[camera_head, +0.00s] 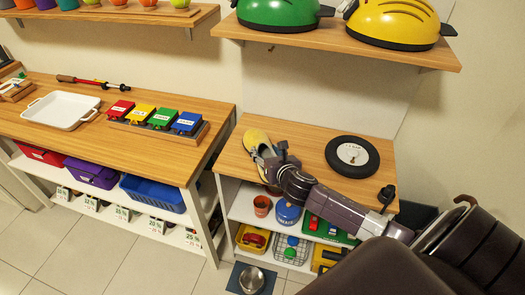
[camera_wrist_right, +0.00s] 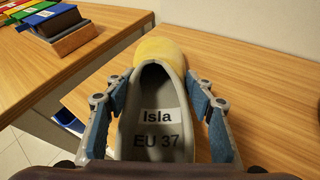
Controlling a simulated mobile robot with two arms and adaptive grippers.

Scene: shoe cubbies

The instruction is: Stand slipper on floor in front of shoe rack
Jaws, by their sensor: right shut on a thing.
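A slipper (camera_head: 256,137) with a yellow toe and grey body is at the left part of the wooden top of a white shelf unit (camera_head: 310,137), which looks like the shoe rack. I cannot tell whether it rests on the top or is held just above it. My right gripper (camera_head: 268,158) is shut on the slipper. In the right wrist view the slipper (camera_wrist_right: 158,115) lies between the two blue-padded fingers, toe away from me, with "Isla EU 37" on its insole. My left gripper is not in view. The tiled floor (camera_head: 120,255) shows in front.
A black round disc (camera_head: 352,156) lies on the same top. A metal bowl (camera_head: 251,280) sits on a dark mat on the floor. The lower shelves hold pots and coloured bins. A longer wooden table (camera_head: 60,112) stands at the left. Floor left of the mat is clear.

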